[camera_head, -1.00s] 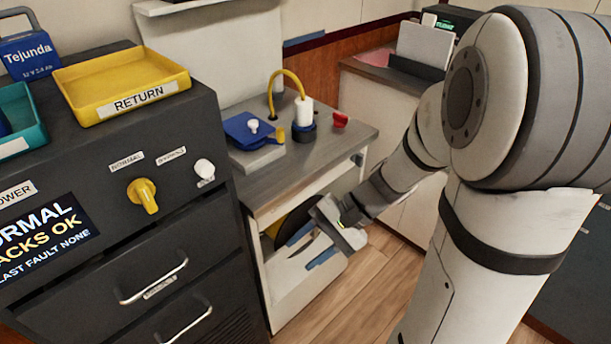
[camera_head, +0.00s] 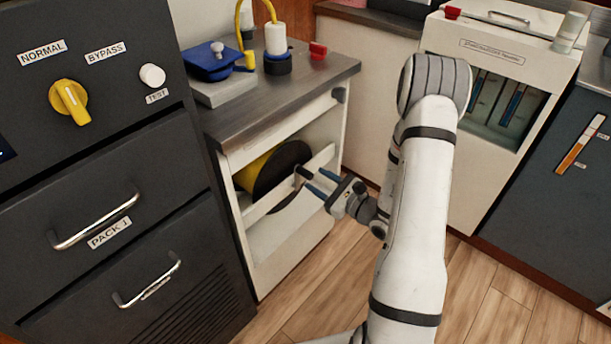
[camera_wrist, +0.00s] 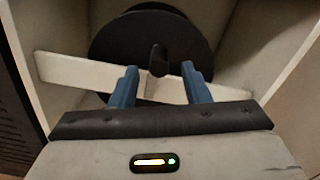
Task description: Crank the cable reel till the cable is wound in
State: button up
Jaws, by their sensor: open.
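The cable reel (camera_head: 283,172) sits inside an open-fronted white cabinet, with a black round flange and yellow cable visible behind it. In the wrist view the flange (camera_wrist: 120,40) fills the top middle. A pale bar (camera_head: 268,200) runs slantwise across the front of the reel. A dark peg (camera_wrist: 158,60) sticks out near the middle, towards me. My gripper (camera_head: 315,181) is at the cabinet opening with its blue fingers pointing at the reel. In the wrist view the gripper (camera_wrist: 160,82) is open, and the peg lies ahead between the fingertips. Contact cannot be told.
The grey counter (camera_head: 310,85) above the opening holds a blue box (camera_head: 215,60), a white plug and a red piece (camera_head: 318,50). A dark drawer panel (camera_head: 90,190) stands close on the left. Wooden floor (camera_head: 500,290) lies open on the right.

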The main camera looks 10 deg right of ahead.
aim_at(312, 176)
jog(key=x, duration=0.5)
jog(key=shift+w+a+b, duration=0.2)
jog(key=shift+b, duration=0.1)
grip_shut()
dwell(0.3)
